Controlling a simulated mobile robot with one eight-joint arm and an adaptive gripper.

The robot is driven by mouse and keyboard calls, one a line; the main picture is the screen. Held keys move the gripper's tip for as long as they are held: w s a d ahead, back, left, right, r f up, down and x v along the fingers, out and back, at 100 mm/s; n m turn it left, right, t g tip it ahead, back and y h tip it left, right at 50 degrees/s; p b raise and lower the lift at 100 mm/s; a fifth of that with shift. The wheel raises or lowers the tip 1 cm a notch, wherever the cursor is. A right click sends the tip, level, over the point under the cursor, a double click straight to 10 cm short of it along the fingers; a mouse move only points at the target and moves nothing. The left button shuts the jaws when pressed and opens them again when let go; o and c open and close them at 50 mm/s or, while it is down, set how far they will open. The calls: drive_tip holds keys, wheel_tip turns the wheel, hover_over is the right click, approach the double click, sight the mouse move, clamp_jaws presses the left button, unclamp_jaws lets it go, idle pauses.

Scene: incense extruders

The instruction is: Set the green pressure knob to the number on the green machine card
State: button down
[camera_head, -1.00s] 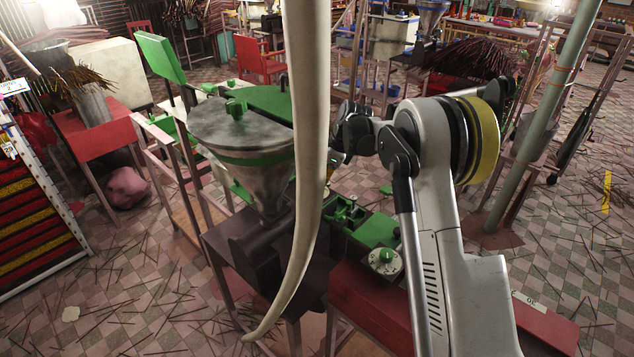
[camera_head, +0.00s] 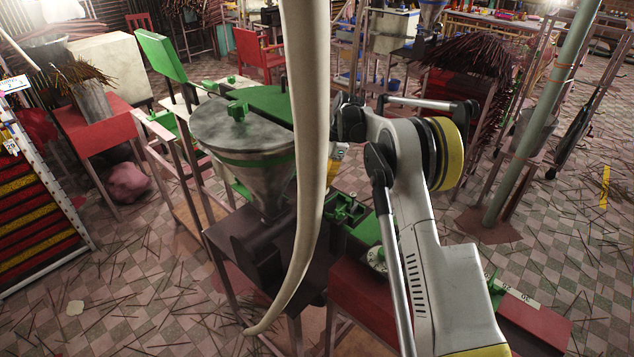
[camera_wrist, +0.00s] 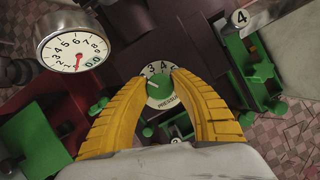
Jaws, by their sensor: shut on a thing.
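A light mark on the knob points to the upper left. My gripper (camera_wrist: 157,75) is shut on the knob, one yellow finger on each side, hiding the dial's sides.
A round gauge (camera_wrist: 76,49) with a red needle is left of the knob. A metal hopper (camera_head: 245,145) stands beside the dial's machine, and a long pale pole (camera_head: 308,120) crosses the head view. A red table (camera_head: 95,125) stands at left. Sticks litter the tiled floor.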

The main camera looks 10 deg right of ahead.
idle(0.4)
drive_tip(key=c, duration=1.1)
unclamp_jaws()
drive_tip(key=shift+o, duration=0.2)
drive_tip(key=v, duration=1.2)
drive_tip(key=shift+f, duration=0.15)
